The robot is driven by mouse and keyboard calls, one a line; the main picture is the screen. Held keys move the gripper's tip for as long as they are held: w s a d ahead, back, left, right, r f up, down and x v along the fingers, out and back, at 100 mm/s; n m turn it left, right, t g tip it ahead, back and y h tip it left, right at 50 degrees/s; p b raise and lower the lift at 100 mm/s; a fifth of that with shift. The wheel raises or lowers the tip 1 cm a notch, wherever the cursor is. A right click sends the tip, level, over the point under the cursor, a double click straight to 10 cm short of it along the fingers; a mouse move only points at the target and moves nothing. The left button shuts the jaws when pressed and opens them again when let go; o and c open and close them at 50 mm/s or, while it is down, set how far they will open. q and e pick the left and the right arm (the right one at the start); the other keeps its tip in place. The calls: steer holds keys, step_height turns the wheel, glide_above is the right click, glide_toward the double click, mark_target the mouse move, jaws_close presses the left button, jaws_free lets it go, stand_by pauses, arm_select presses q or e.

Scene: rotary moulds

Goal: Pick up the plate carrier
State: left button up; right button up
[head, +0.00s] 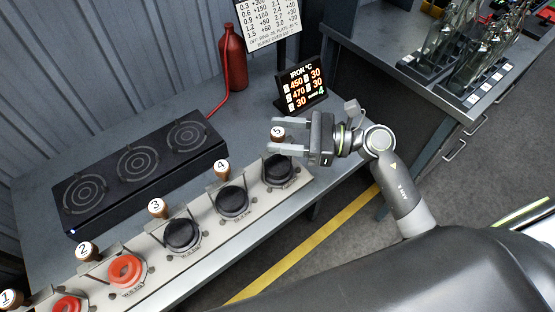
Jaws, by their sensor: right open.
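My right gripper (284,136) is open in the head view, above the far end of the row of moulds. Its two fingers point left, on either side of the brown knob marked 5 (277,133) as seen from here. I cannot tell whether they touch it. A round black mould (278,169) lies just below the fingers. I cannot tell for sure which thing is the plate carrier. My left gripper is not in view.
More moulds, black (232,201) and red (126,271), and numbered knobs (156,208) line the bench front. Behind stand a black three-ring hotplate (138,167), a red bottle (232,58) and an iron temperature display (301,87). Glassware (462,40) stands on another bench at right.

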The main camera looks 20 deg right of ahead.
steer(key=shift+w+a, duration=0.25)
steer(key=shift+a, duration=0.3)
jaws_close()
stand_by(1.0)
steer(key=shift+r, duration=0.1)
